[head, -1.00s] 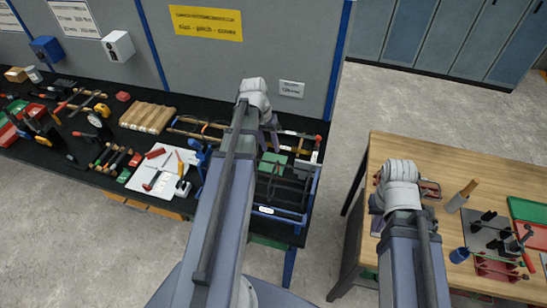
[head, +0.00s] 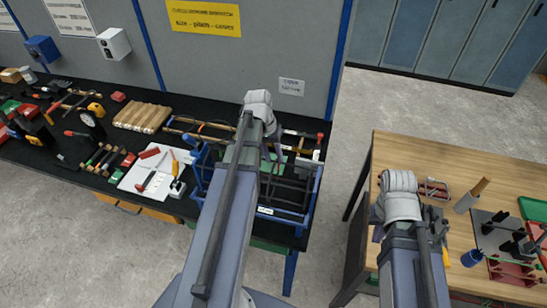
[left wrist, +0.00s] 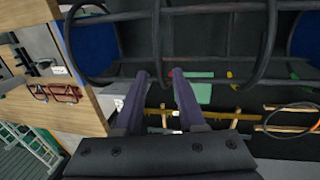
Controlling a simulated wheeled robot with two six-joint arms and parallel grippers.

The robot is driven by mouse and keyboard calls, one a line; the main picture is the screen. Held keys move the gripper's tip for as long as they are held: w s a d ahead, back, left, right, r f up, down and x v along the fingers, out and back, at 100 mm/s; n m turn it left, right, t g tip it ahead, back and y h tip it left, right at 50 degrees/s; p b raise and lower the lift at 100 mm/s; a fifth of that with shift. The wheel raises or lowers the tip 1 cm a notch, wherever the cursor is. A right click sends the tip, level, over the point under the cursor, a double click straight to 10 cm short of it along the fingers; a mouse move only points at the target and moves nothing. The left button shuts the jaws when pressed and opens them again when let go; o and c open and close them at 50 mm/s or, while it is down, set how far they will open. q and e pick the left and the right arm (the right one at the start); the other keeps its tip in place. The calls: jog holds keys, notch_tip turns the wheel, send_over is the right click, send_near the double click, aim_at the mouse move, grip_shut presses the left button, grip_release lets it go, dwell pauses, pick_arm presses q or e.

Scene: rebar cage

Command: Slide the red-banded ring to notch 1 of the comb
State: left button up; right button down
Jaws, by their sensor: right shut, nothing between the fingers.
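The rebar cage is a set of dark bars and rings in a blue frame (head: 317,190) on the black bench. My left gripper (head: 272,157) is over the cage, its two purple fingers pointing down among the bars. In the left wrist view the fingers (left wrist: 162,75) are apart, with a dark ring (left wrist: 157,35) running down close to the gap between them. I cannot tell whether it is between the fingertips. A small red spot shows near the tips; I cannot tell whether it is the red band. I cannot make out the comb's notches. My right gripper (head: 378,233) is largely hidden behind its arm.
A slatted wooden block (head: 143,116), a white sheet (head: 150,175) and several tools lie on the bench left of the cage. Long bars lie behind the cage.

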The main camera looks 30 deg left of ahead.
pick_arm(q)
grip_shut()
dwell(1.2)
